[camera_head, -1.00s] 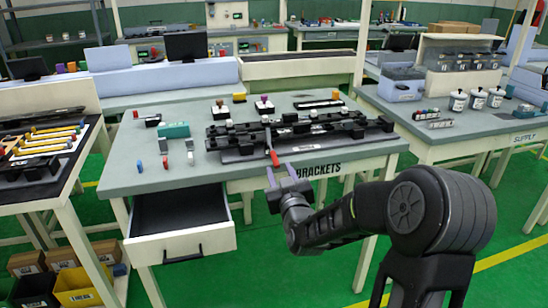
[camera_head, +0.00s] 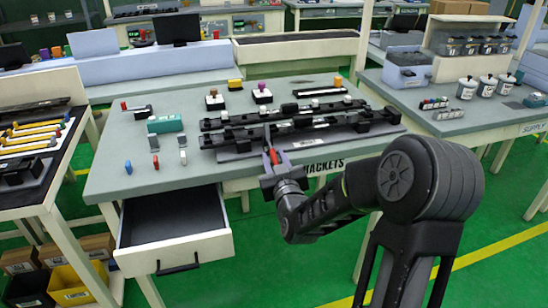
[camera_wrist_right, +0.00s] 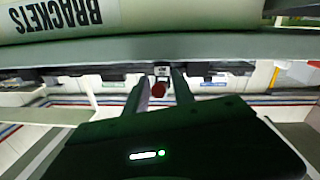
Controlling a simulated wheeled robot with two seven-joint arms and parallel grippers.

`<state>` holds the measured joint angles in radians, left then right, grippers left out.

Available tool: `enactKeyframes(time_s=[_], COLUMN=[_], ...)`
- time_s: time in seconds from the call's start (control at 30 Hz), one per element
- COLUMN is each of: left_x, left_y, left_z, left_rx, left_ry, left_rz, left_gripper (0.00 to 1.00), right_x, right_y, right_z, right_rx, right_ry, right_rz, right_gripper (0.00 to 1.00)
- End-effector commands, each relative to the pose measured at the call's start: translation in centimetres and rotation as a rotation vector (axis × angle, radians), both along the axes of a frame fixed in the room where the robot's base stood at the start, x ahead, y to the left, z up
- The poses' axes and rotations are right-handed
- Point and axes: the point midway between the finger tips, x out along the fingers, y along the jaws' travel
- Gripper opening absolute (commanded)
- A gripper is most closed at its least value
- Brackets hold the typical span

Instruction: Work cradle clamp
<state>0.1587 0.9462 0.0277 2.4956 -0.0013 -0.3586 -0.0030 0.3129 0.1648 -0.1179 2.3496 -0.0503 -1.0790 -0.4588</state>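The long black cradle (camera_head: 310,128) lies on the grey table in the head view, with several clamp blocks along its rails. A red clamp handle (camera_head: 273,157) sticks out at its front edge. My right gripper (camera_head: 275,164) is at this handle, its fingers apart on either side of it. In the right wrist view, the round red handle end (camera_wrist_right: 159,89) shows between the two fingers (camera_wrist_right: 166,88); I cannot tell whether either finger touches it. My left gripper is not in view.
A drawer (camera_head: 172,222) stands open below the table's left front. Small blue (camera_head: 128,167) and grey pieces stand left of the cradle, near a teal block (camera_head: 165,124). The supply table (camera_head: 460,100) is at the right. The table's front edge is just below my gripper.

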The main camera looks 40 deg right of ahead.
Motion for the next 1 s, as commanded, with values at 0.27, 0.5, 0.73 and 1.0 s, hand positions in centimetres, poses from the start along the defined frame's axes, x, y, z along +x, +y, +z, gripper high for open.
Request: enactKeyframes(time_s=[0.27, 0.5, 0.73, 1.0], left_x=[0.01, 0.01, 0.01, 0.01], left_y=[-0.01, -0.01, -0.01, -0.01], left_z=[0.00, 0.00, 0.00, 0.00], left_rx=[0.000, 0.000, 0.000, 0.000], left_ry=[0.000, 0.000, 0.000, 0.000], left_rz=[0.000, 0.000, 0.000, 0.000], left_gripper=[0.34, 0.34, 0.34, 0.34], right_x=[0.01, 0.02, 0.02, 0.02], right_y=[0.01, 0.00, 0.01, 0.01], right_z=[0.02, 0.02, 0.03, 0.03], right_rx=[0.000, 0.000, 0.000, 0.000], right_ry=[0.000, 0.000, 0.000, 0.000], right_rz=[0.000, 0.000, 0.000, 0.000], right_gripper=[0.07, 0.00, 0.00, 0.00])
